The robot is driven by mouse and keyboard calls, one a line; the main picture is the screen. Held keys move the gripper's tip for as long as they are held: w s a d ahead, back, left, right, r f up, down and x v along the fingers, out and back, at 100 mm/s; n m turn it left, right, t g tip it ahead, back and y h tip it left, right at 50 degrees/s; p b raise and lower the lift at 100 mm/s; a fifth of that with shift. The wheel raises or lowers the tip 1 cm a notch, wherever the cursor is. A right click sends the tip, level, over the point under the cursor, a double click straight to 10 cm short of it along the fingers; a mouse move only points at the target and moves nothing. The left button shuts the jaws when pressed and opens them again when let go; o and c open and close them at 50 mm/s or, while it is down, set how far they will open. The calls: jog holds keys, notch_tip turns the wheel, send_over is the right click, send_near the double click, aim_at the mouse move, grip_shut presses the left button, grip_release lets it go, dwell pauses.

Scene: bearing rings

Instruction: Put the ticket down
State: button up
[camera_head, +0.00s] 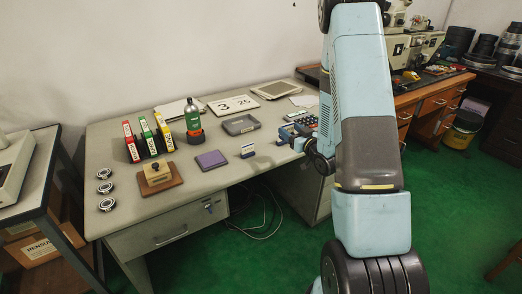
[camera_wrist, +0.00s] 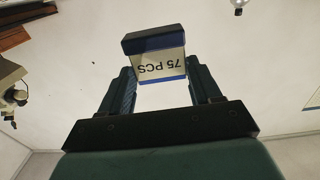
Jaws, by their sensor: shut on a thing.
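The ticket (camera_wrist: 160,65) is a small pale card lettered "75 PCS", with blue edging and a dark base. It appears upside down in the wrist view. My gripper (camera_wrist: 157,80) is shut on it, one dark finger at each side. In the head view, a small white-and-blue card on a dark base (camera_head: 248,150) shows near the desk's front edge, right of a purple pad (camera_head: 211,160). I cannot tell whether this is the held ticket.
The grey desk (camera_head: 115,222) holds a wooden block on a board (camera_head: 158,178), several colored binders (camera_head: 146,138), a green bottle (camera_head: 193,118), a grey tray (camera_head: 241,125) and metal rings (camera_head: 105,188). Bare desk shows around the purple pad. A brown desk with machines (camera_head: 440,88) stands right.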

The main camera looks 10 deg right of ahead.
jog(key=shift+r, duration=0.1)
jog(key=w+a+f, duration=0.1)
jog(key=w+f, duration=0.1)
jog(key=w, duration=0.1)
jog(key=w+a+f, duration=0.2)
jog(key=w+f, duration=0.1)
jog(key=w, duration=0.1)
jog(key=w+a+f, duration=0.2)
jog(key=w+f, duration=0.1)
jog(key=w, duration=0.1)
jog(key=shift+w+a+f, duration=0.1)
jog(key=shift+w+f, duration=0.4)
jog(key=shift+w+a+f, duration=0.1)
jog(key=shift+w+f, duration=0.1)
jog(key=shift+f, duration=0.75)
jog(key=shift+w+a+f, duration=0.1)
jog(key=shift+w+f, duration=0.1)
jog(key=shift+f, duration=0.7)
jog(key=shift+f, duration=0.15)
jog(key=o, duration=1.1)
